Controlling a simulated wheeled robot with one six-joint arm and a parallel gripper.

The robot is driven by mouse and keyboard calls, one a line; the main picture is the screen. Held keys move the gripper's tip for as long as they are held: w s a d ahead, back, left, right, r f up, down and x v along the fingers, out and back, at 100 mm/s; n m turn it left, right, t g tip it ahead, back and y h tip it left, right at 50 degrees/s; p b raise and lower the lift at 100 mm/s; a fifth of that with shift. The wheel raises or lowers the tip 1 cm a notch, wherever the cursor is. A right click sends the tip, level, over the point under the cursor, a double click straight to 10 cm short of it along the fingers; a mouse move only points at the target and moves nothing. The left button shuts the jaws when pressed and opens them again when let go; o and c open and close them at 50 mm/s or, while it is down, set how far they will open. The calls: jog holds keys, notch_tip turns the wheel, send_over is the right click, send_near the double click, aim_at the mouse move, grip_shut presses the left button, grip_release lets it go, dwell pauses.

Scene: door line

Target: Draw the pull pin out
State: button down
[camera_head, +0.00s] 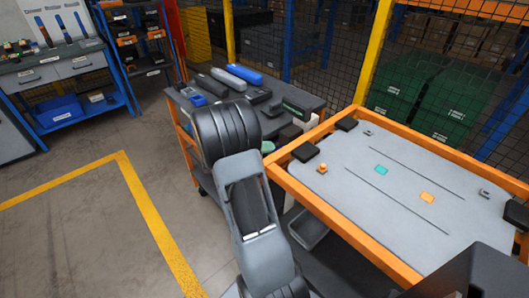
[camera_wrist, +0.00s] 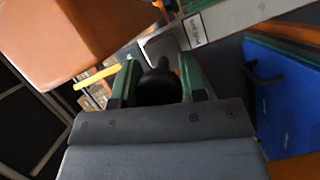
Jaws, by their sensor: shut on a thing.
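In the wrist view my gripper (camera_wrist: 158,70) has its two green-lined fingers closed on both sides of a black rounded knob (camera_wrist: 160,88), which looks like the head of the pull pin. A narrow neck of the knob points up the picture, toward a grey metal bar (camera_wrist: 235,20) with a small white label. The label is too blurred to read. I cannot tell how far the pin sits in its hole. In the head view my arm hides the fingers and the pin.
An orange block (camera_wrist: 75,35) and a yellow bar (camera_wrist: 100,76) are close on the left in the wrist view. A blue panel (camera_wrist: 285,105) stands at right. The head view shows a dark-topped cart (camera_head: 316,101) with tools and an orange-framed table (camera_head: 340,222). Floor at left is clear.

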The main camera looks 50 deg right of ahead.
jog(key=c, duration=0.7)
grip_release()
jog(key=shift+a, duration=0.15)
jog(key=shift+o, duration=0.2)
jog(key=b+v, duration=0.1)
jog(key=v, duration=1.2)
jog(key=shift+w+a, duration=0.25)
jog(key=shift+a, duration=0.05)
